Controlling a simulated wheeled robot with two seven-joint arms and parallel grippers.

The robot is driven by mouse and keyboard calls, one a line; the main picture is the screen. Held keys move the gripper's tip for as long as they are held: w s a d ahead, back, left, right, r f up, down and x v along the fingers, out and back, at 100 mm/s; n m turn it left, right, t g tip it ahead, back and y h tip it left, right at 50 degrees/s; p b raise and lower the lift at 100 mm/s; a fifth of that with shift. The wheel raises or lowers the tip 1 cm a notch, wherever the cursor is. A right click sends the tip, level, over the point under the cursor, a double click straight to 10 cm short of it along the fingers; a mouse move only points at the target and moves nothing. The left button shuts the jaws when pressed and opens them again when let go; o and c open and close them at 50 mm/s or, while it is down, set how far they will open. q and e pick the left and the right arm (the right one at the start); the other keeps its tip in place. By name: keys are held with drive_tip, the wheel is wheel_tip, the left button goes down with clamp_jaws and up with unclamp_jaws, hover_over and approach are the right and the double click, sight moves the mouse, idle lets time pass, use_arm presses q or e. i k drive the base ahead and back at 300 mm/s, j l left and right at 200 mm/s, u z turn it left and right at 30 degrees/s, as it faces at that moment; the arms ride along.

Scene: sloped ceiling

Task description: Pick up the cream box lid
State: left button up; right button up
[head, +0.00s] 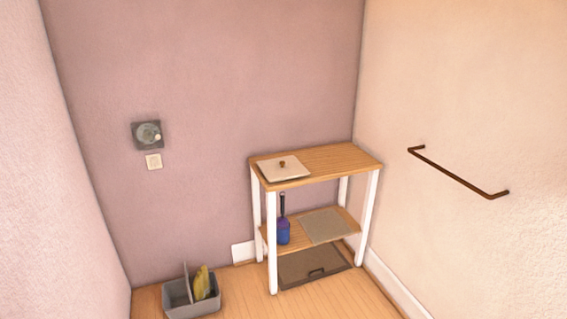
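The cream box lid (284,171) lies flat on the left part of the top of a small wooden shelf unit (338,159). It is a square cream plate with a small brown knob (283,163) in its middle. Its front left edge is close to the edge of the shelf top. Nothing covers it. Neither of my grippers shows in the head view.
The shelf's white legs stand in a corner. A grey caddy (190,302) stands on the floor left. A brown rail (456,177) is on the right wall.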

sight(280, 169)
drive_tip(key=i+l, duration=0.2)
drive_tip(key=i, duration=0.3)
drive_tip(key=i+l, duration=0.2)
drive_tip(key=i, duration=0.3)
drive_tip(key=i+l+u, duration=0.1)
drive_tip(key=i, duration=0.4)
drive_tip(key=i+l, duration=0.3)
drive_tip(key=i, duration=0.2)
drive_tip(key=i+l, duration=0.2)
drive_tip(key=i, duration=0.25)
drive_tip(key=i+l, duration=0.25)
drive_tip(key=i, duration=0.25)
drive_tip(key=j+u, duration=0.05)
